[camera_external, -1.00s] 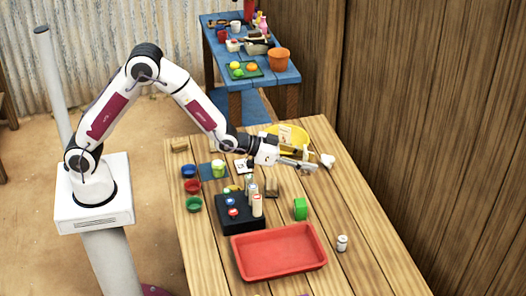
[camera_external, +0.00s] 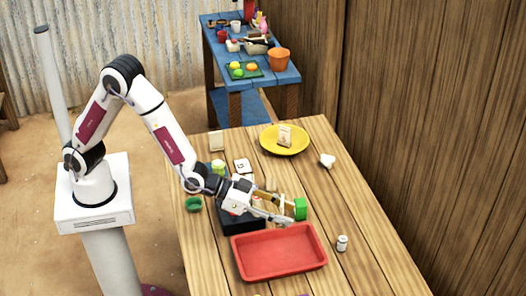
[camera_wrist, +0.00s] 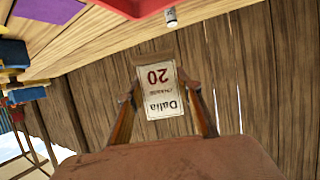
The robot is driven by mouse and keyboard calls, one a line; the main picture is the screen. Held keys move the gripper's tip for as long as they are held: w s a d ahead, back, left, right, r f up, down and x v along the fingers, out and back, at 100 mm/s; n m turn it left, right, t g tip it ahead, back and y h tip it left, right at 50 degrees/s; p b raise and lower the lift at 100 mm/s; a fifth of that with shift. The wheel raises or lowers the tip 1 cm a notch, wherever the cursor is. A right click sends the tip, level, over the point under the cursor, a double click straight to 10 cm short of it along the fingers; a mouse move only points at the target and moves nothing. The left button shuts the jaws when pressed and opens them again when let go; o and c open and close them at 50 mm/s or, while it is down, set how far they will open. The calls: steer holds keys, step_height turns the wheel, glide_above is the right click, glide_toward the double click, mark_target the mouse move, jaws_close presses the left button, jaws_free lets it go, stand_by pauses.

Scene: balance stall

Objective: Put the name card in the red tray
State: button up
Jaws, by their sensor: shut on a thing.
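My gripper (camera_external: 289,212) is shut on a pale card; in the wrist view, the fingers (camera_wrist: 164,95) pinch its sides. The card (camera_wrist: 160,88) reads "Dalia" and "20", upside down in that view. In the external view the held card is small and hard to make out. The red tray (camera_external: 238,267) lies on the wooden table just below and in front of my gripper, and looks empty. Its edge also shows at the top of the wrist view (camera_wrist: 135,6). My gripper appears above the table behind the tray's far edge.
A green block (camera_external: 300,208) appears right beside the fingertips. A black stand (camera_external: 228,222) is partly hidden under my wrist. A small jar (camera_external: 342,243) stands right of the tray. The table's right side is mostly clear.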

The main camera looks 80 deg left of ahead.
mark_target(281, 226)
steer(key=shift+s+d+f, duration=0.2)
steer(key=shift+s+d, duration=0.15)
steer(key=shift+s, duration=0.05)
steer(key=shift+w+a+f, duration=0.1)
steer(key=shift+f, duration=2.2)
steer(key=shift+f, duration=0.1)
steer(key=shift+f, duration=2.8)
steer(key=shift+f, duration=0.1)
steer(key=shift+f, duration=2)
steer(key=shift+f, duration=0.1)
steer(key=o, duration=1.1)
